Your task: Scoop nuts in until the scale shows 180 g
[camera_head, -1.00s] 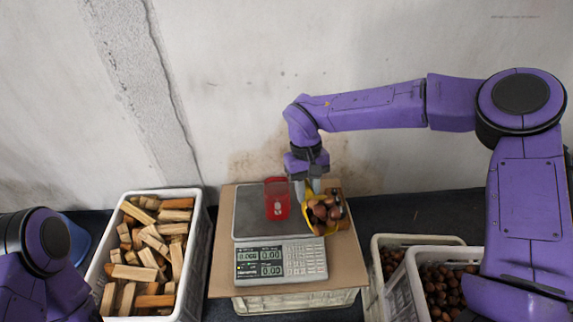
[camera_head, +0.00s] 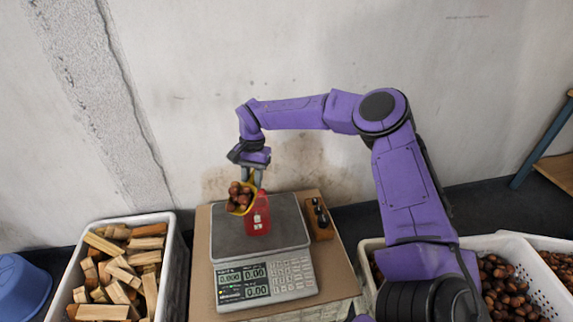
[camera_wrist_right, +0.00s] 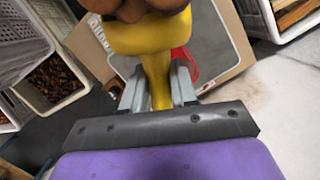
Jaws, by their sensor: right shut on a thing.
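My right gripper (camera_head: 255,174) is shut on the handle of a yellow scoop (camera_wrist_right: 158,75). The scoop, loaded with several brown chestnuts (camera_head: 240,193), is held in the air at the upper left of a red bag (camera_head: 258,218) and overlaps its top in the head view. Whether it is directly over the bag's mouth I cannot tell. The bag stands on the grey plate of the scale (camera_head: 285,235). The scale's display (camera_head: 242,281) appears to read zeros. My left gripper is out of view.
A wooden block with dark weights (camera_head: 319,217) lies right of the scale on a cardboard sheet (camera_head: 345,275). A white crate (camera_head: 181,270) of wood pieces stands left, beside a blue tub (camera_head: 22,288). White crates (camera_head: 541,273) of chestnuts stand right, partly behind my right arm.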

